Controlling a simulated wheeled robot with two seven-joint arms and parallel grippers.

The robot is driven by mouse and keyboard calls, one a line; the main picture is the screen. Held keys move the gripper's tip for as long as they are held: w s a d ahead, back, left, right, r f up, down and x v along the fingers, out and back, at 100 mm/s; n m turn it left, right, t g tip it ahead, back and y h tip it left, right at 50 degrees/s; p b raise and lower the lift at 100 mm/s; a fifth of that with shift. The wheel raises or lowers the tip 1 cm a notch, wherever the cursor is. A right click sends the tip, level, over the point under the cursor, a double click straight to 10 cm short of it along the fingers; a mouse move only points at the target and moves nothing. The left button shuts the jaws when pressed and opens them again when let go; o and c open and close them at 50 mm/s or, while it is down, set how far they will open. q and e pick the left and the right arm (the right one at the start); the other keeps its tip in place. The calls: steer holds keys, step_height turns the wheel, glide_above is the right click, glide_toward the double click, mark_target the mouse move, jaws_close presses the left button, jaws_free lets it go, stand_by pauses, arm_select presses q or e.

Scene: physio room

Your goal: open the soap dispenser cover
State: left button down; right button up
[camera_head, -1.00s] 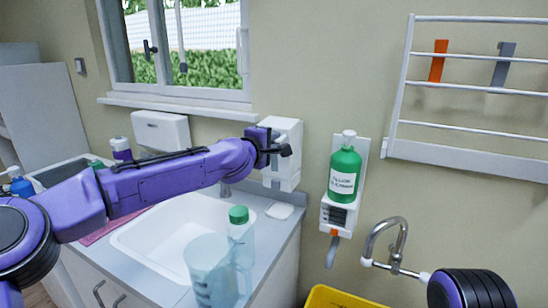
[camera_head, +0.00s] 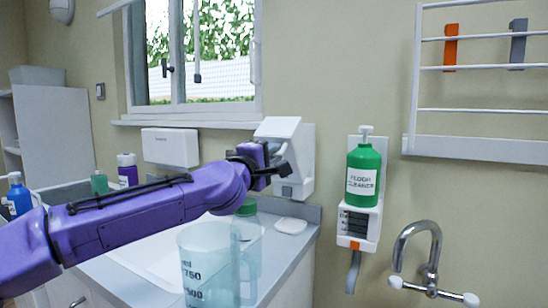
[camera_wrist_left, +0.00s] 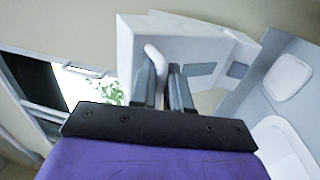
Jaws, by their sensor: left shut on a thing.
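The white soap dispenser (camera_head: 307,150) is mounted on the wall right of the window. Its white cover (camera_head: 280,129) is tilted, its lower part swung out from the body. My left gripper (camera_head: 284,160) is at the front of the dispenser. In the left wrist view the two fingers (camera_wrist_left: 166,88) are shut on a thin white handle (camera_wrist_left: 153,60) of the cover, and grey parts of the dispenser (camera_wrist_left: 200,75) show beyond them. My arm hides part of the dispenser's left side. My right gripper is out of view.
Below are the sink (camera_head: 150,262), a clear jug (camera_head: 208,265), a green-capped bottle (camera_head: 247,240) and a soap dish (camera_head: 291,226). A tap (camera_head: 430,260) and wall rack (camera_head: 480,148) are further right.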

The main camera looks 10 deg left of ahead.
arm_select(q)
steer(key=shift+s+f, duration=0.15)
steer(key=shift+f, duration=0.05)
stand_by(0.3)
steer(key=c, duration=1.4)
jaws_free()
steer(key=shift+d, duration=0.1)
steer(key=shift+o, duration=0.2)
steer(key=b+v, duration=0.1)
steer(key=v, duration=0.9)
steer(key=shift+s+a+r+b, duration=0.1)
steer(key=shift+a+r+b, duration=0.05)
steer(key=shift+a+b, duration=0.15)
steer(key=shift+d+f, duration=0.1)
steer(key=shift+f, duration=0.1)
